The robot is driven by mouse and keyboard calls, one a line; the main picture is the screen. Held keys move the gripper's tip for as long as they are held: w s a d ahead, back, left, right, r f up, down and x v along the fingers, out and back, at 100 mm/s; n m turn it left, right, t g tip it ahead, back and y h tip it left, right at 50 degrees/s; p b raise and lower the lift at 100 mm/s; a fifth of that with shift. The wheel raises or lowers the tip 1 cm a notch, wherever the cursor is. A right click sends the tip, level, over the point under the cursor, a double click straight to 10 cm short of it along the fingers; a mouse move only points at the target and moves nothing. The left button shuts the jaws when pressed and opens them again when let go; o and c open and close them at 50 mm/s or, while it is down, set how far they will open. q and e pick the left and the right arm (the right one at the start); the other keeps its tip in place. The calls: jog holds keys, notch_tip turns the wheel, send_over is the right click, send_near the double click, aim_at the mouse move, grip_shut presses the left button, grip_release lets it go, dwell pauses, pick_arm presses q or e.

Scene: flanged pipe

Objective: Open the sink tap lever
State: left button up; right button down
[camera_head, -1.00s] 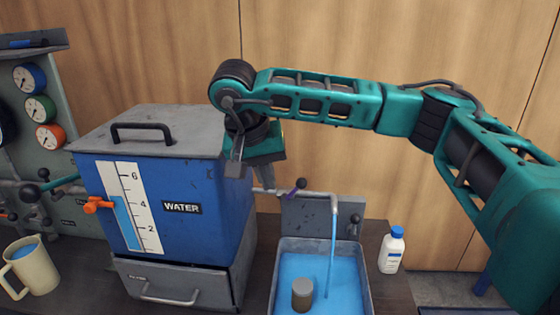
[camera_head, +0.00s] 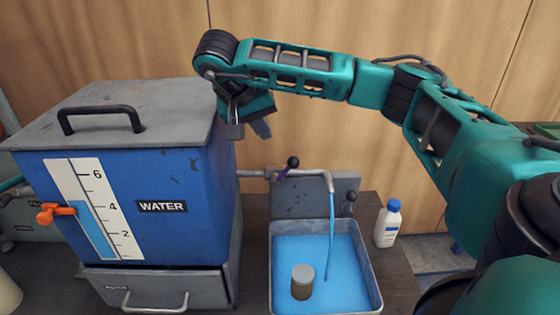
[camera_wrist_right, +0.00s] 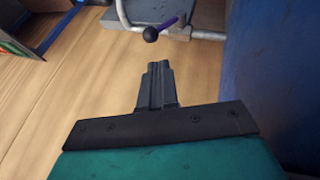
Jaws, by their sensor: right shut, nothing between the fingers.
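The sink tap (camera_head: 306,174) sticks out over the sink, and a stream of water runs from its spout. Its lever (camera_head: 285,172) is purple with a black ball end, tilted up to the right. The lever also shows at the top of the right wrist view (camera_wrist_right: 169,23). In the right wrist view, my right gripper (camera_wrist_right: 155,66) is shut and empty, below the lever's ball end in the picture. My left gripper is out of view.
A blue water tank (camera_head: 180,235) with a grey lid stands left of the sink, close to my right gripper. The sink (camera_head: 376,290) holds blue water and a small round-topped cylinder (camera_head: 302,282). A white bottle (camera_head: 388,224) stands right of the sink.

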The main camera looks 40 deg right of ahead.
send_over(284, 172)
jog(key=a, duration=0.2)
notch_tip(284, 172, down, 10)
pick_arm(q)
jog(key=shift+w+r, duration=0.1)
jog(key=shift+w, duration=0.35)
pick_arm(e)
jog(key=shift+s+d+f, duration=0.1)
jog(key=shift+s+d, duration=0.05)
jog(key=shift+d, duration=0.1)
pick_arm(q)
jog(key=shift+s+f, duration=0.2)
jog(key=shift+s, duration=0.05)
